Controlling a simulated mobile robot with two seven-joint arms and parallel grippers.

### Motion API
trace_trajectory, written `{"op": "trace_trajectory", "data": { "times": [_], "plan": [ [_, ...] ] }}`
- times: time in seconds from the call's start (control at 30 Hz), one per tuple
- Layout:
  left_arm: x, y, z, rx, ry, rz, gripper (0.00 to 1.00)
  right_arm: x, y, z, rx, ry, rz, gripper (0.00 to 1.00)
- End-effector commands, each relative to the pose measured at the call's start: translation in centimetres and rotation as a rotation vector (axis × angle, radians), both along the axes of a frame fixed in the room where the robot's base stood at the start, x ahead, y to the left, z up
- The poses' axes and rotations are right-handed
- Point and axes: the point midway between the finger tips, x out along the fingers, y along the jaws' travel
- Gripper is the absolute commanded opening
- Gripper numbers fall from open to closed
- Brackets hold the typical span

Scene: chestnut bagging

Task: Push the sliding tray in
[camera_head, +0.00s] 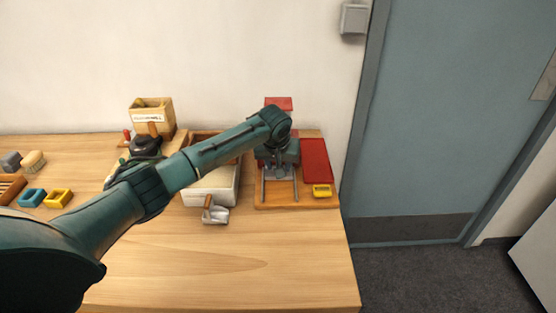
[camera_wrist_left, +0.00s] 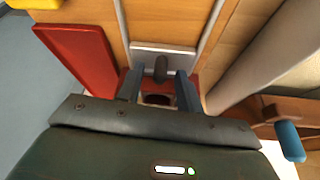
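The sliding tray is a grey metal plate (camera_head: 279,173) between two metal rails on a wooden board (camera_head: 290,203) at the right end of the table. In the left wrist view, the plate (camera_wrist_left: 150,54) has a dark upright knob (camera_wrist_left: 161,68). My left gripper (camera_wrist_left: 160,78) points down over this unit. Its two fingers are apart, with the knob between or just beyond their tips. I see gaps on both sides of the knob. In the head view, my wrist hides the fingertips and the back of the unit. My right gripper is out of view.
A red panel (camera_head: 315,160) and a yellow block (camera_head: 321,191) lie on the board's right side. A white bin (camera_head: 210,190) with a scoop (camera_head: 215,213) in front stands to the left. A wooden box (camera_head: 152,108) is at the back. The table's front is clear.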

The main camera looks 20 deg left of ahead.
Motion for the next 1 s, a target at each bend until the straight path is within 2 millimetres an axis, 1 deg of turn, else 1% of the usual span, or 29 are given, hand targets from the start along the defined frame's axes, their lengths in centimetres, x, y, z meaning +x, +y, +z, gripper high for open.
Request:
{"op": "trace_trajectory", "data": {
  "times": [0.07,0.17,0.5,0.63,0.8,1.0],
  "plan": [
    [-0.2,-0.1,0.5,-0.001,0.000,0.000,0.36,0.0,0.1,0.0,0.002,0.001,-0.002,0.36],
    [-0.6,-0.2,1.7,-0.002,-0.003,0.000,0.36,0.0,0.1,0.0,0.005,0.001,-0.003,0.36],
    [-3.3,-1.1,8.6,-0.002,-0.006,-0.002,0.36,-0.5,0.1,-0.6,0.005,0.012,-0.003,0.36],
    [-4.1,-1.3,10.6,-0.002,-0.006,0.000,0.36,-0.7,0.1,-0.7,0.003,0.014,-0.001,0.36],
    [-4.7,-1.4,11.9,0.001,-0.003,0.001,0.36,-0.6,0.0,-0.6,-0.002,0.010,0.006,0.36],
    [-4.8,-1.5,12.2,0.000,-0.002,0.001,0.36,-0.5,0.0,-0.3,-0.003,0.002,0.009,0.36]
  ]
}}
